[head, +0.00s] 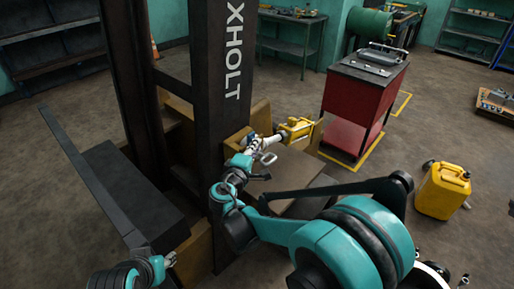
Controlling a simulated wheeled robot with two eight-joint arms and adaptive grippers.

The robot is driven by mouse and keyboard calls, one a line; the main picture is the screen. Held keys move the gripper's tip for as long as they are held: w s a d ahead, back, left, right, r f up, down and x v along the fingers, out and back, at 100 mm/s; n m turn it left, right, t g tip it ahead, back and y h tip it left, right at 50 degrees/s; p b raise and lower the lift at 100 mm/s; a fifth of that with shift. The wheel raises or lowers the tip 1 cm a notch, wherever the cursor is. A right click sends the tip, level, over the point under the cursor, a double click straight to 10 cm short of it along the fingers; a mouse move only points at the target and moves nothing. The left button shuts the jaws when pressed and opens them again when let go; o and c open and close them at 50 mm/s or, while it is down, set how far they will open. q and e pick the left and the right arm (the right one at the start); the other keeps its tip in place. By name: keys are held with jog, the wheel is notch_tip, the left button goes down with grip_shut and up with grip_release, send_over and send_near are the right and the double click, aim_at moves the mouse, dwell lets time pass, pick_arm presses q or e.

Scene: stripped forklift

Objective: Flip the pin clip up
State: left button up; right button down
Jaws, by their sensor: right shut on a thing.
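The forklift's black mast (222,80) stands upright at the centre of the head view. A yellow fitting (298,130) sits on its right side, beside a brown wooden block. The pin clip (268,159), a small pale metal loop, shows at the fingertips of my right gripper (264,145). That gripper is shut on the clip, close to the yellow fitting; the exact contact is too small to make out. My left gripper (168,260) is low at the left, near the mast's lower left side, and its fingers are too small to read.
A flat brown plate (290,180) lies below my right gripper. A red tool cart (365,90) stands behind on the right, and a yellow canister (443,190) stands on the floor.

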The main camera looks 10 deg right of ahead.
jog(key=shift+s+f, duration=0.2)
jog(key=shift+f, duration=0.25)
jog(key=c, duration=1.5)
grip_release()
jog(key=shift+w+f, duration=0.1)
jog(key=shift+c, duration=0.2)
jog(key=shift+w+d, duration=0.1)
jog(key=v, duration=1.2)
